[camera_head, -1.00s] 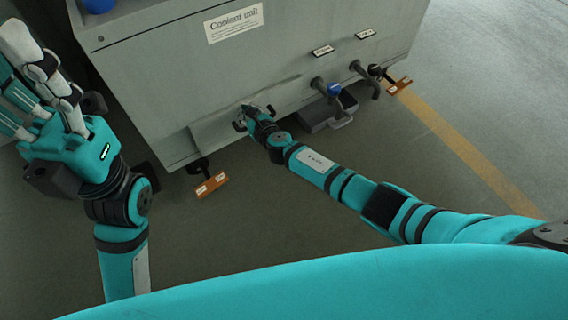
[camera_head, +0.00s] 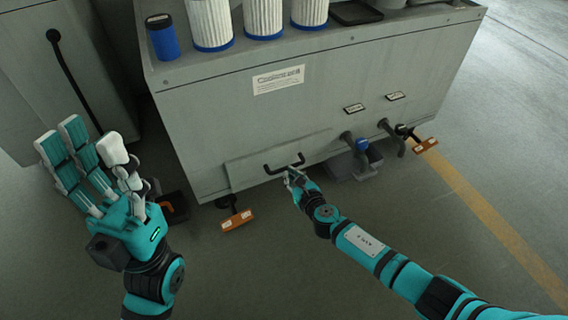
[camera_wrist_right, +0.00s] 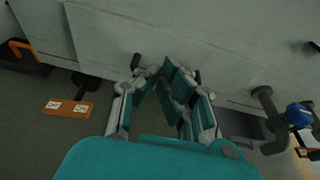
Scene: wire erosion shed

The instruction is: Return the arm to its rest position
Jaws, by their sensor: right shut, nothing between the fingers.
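My right arm reaches in from the lower right to the front of the grey coolant unit (camera_head: 215,120). My right gripper (camera_head: 291,174) is shut and empty, just in front of the dark handle (camera_head: 284,166) low on that front. In the right wrist view the right gripper's fingers (camera_wrist_right: 170,78) point at the panel, and the handle's two ends show on either side of them. I cannot tell whether the fingers touch the handle. My left gripper (camera_head: 94,160) is raised at the left, open and empty, with its fingers pointing up.
White filter cartridges (camera_head: 263,18) and a blue can (camera_head: 163,38) stand on the unit. To the right of the handle are a blue-capped pipe (camera_head: 361,146) and another pipe (camera_head: 392,136). The floor in front is clear.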

